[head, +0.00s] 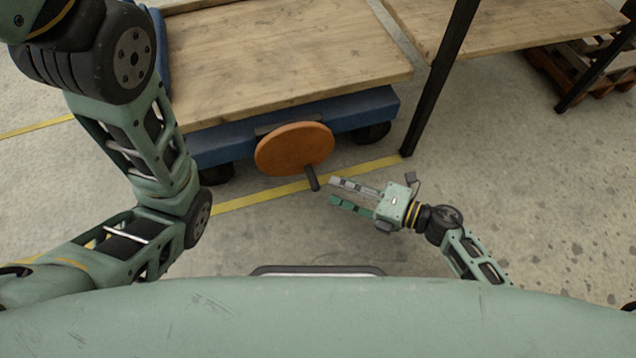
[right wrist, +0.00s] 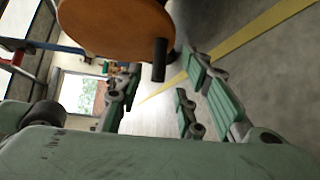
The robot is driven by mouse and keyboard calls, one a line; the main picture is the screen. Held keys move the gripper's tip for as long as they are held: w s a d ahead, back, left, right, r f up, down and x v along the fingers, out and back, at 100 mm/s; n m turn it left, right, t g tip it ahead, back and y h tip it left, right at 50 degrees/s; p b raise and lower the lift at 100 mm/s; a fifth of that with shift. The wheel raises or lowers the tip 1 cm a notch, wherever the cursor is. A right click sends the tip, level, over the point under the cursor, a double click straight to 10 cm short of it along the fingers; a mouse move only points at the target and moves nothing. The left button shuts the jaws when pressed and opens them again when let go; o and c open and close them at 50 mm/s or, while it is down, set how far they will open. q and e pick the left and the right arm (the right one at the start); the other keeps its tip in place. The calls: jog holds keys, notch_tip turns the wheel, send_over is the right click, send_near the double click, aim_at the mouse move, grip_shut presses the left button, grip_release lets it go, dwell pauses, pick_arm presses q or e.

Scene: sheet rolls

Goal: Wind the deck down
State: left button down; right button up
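The deck (head: 280,55) is a wooden board on a blue wheeled lift cart (head: 365,108). An orange round hand wheel (head: 294,149) is on the cart's near side, with a dark crank handle (head: 312,178) sticking out from it. My right gripper (head: 342,193) is open and empty, just right of the handle and apart from it. In the right wrist view the wheel (right wrist: 112,25) and handle (right wrist: 159,60) show ahead, with the handle above the gap between the spread fingers. My left arm runs up the left side of the head view; its gripper is not seen.
A wooden table (head: 510,25) with a black leg (head: 438,80) stands right of the cart. A wooden pallet (head: 575,75) lies at the upper right. A yellow floor line (head: 250,198) runs under the wheel. The concrete floor at right is clear.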

aim_at(299, 162)
jog(key=b+x, duration=0.2)
jog(key=x, duration=0.5)
jog(key=shift+b, duration=0.4)
jog(key=shift+c, duration=0.6)
jog(key=shift+r, duration=0.1)
grip_shut()
